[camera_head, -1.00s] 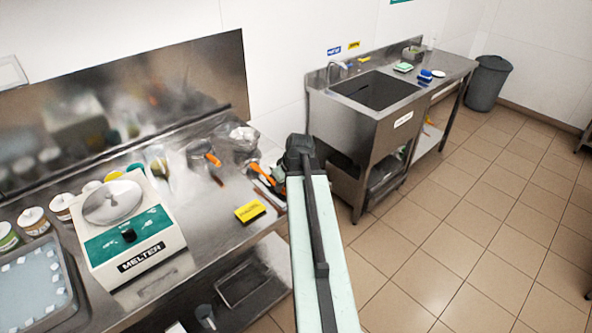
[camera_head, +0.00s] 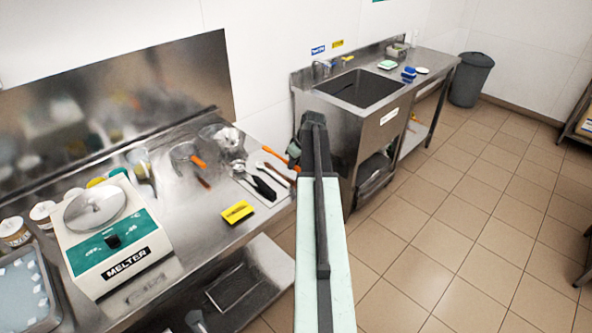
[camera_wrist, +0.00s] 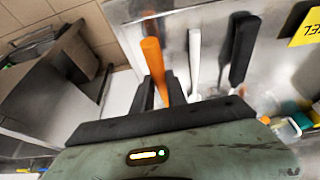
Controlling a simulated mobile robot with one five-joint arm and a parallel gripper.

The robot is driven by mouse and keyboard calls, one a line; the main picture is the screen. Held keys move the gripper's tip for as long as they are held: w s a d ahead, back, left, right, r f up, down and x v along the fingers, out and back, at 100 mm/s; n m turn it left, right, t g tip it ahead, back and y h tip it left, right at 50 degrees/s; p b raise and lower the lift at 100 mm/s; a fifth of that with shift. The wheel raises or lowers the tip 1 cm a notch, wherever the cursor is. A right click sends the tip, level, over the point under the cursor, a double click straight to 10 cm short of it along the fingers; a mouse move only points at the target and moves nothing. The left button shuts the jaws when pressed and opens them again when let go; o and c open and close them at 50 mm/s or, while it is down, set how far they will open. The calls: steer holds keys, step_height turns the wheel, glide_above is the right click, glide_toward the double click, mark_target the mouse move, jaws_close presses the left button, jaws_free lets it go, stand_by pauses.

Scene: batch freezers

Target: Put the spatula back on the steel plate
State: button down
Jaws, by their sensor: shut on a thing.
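My gripper (camera_wrist: 155,88) is shut on the orange handle of the spatula (camera_wrist: 153,60) in the wrist view. The handle stands up between the two dark fingers. In the head view a short orange piece of the spatula (camera_head: 280,157) shows left of my arm; its far end is hidden. The steel plate (camera_head: 260,162) seems to lie near the right end of the steel worktop, under utensils with black handles (camera_head: 265,188) and a brown one (camera_head: 277,173). The gripper is at the plate's right side. Whether the spatula touches the plate I cannot tell.
A yellow label block (camera_head: 237,212) lies in front of the utensils. A jug with an orange handle (camera_head: 187,157) and a metal bowl (camera_head: 222,135) stand behind. The melter (camera_head: 115,235) is at left. A sink unit (camera_head: 358,95) stands across a gap at right.

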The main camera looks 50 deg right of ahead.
mark_target(294, 169)
step_height(294, 169, down, 4)
steer(key=shift+a+r+b, duration=0.1)
steer(key=shift+r+b, duration=0.05)
steer(key=shift+b, duration=1)
steer(key=shift+r, duration=0.25)
steer(key=shift+f, duration=0.2)
steer(key=c, duration=1.3)
jaws_free()
steer(key=shift+r, duration=0.1)
steer(key=p+v, duration=1.1)
steer(key=shift+r, duration=0.35)
steer(key=shift+s+r+p, duration=0.25)
steer(key=shift+r+p, duration=0.1)
steer(key=shift+p, duration=0.1)
steer(key=shift+f, duration=0.1)
